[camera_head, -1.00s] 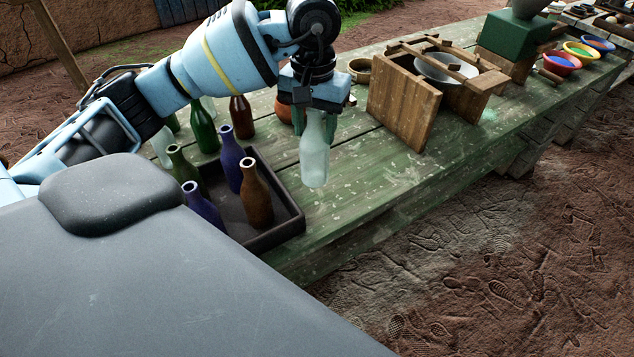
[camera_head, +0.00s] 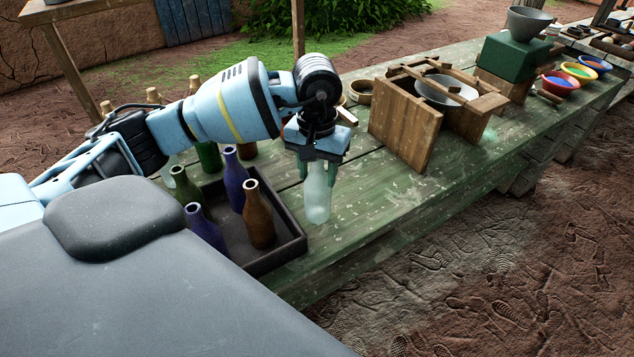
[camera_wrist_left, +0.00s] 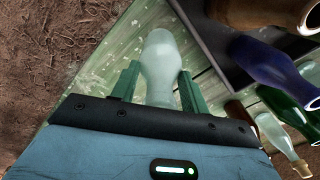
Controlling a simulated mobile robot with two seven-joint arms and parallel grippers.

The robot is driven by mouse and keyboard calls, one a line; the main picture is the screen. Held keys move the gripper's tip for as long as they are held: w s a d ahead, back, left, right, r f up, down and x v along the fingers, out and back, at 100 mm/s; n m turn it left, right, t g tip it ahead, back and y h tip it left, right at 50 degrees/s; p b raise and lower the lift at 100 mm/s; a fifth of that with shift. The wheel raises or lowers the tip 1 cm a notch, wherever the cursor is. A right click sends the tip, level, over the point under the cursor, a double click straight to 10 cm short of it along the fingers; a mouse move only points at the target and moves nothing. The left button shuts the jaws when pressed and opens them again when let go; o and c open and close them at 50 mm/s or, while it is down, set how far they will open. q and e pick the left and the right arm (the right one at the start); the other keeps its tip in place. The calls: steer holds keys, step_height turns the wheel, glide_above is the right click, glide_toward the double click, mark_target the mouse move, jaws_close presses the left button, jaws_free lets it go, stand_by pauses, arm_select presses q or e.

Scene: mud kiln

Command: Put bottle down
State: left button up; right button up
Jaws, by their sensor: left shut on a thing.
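A pale frosted glass bottle (camera_head: 317,200) is held upright in my left gripper (camera_head: 318,172), at the right side of the dark tray. The gripper is shut on it, with the green fingers on either side of the glass. In the left wrist view the bottle (camera_wrist_left: 160,62) sits between the two fingers (camera_wrist_left: 158,90), over the green table. I cannot tell whether its base touches the table (camera_head: 375,200). My right gripper is not in view.
The dark tray (camera_head: 285,257) beside it holds several purple, brown and green bottles. A wooden box frame (camera_head: 400,135) with a metal bowl (camera_head: 440,90) stands to the right. Bare green planks lie between tray and frame. Coloured bowls (camera_head: 578,70) are at the far right.

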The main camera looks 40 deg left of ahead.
mark_target(317, 184)
arm_select(q)
steer(key=shift+f, duration=1.8)
steer(key=shift+f, duration=0.15)
steer(key=o, duration=1.1)
steer(key=shift+o, duration=0.2)
step_height(317, 184, up, 12)
steer(key=shift+r, duration=0.15)
steer(key=shift+s, duration=0.1)
